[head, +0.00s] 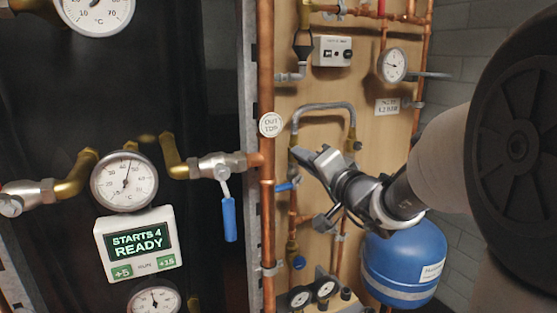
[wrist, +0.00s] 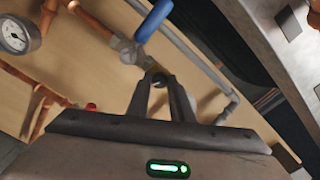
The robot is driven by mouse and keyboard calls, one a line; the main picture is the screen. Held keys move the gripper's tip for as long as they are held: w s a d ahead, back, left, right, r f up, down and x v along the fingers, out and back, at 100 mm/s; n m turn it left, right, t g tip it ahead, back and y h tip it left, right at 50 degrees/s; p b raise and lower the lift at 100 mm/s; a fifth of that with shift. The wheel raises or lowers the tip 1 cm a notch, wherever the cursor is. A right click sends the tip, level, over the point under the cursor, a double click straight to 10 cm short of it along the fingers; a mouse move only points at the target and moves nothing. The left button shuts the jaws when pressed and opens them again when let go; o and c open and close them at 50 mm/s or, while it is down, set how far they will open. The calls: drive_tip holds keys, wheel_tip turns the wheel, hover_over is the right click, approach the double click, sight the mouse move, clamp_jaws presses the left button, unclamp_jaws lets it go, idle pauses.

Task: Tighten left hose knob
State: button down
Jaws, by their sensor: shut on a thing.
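My gripper (head: 298,153) reaches in from the right to the fittings on the wooden panel, at the left end of the grey looped hose (head: 323,106). In the wrist view my two fingers (wrist: 160,84) come together on a small dark knob (wrist: 158,77); I take it for the left hose knob. The fingers cover most of it, so its turn position cannot be told. In the head view my gripper hides the knob.
A blue-handled valve (head: 288,186) is close below my fingertips; its handle also shows in the wrist view (wrist: 153,20). A copper riser (head: 266,200) runs just left. A blue tank (head: 403,262) stands below my arm. A display (head: 137,243) reads "STARTS 4 READY".

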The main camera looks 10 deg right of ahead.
drive_tip(key=shift+d+r+m+p, duration=0.1)
drive_tip(key=shift+m+p, duration=0.8)
drive_tip(key=shift+m, duration=6.85)
drive_tip(key=shift+d+m+p, duration=0.1)
drive_tip(key=shift+m+p, duration=0.75)
drive_tip(key=shift+m, duration=6.9)
drive_tip(key=c, duration=1.6)
unclamp_jaws()
drive_tip(key=shift+o, duration=0.2)
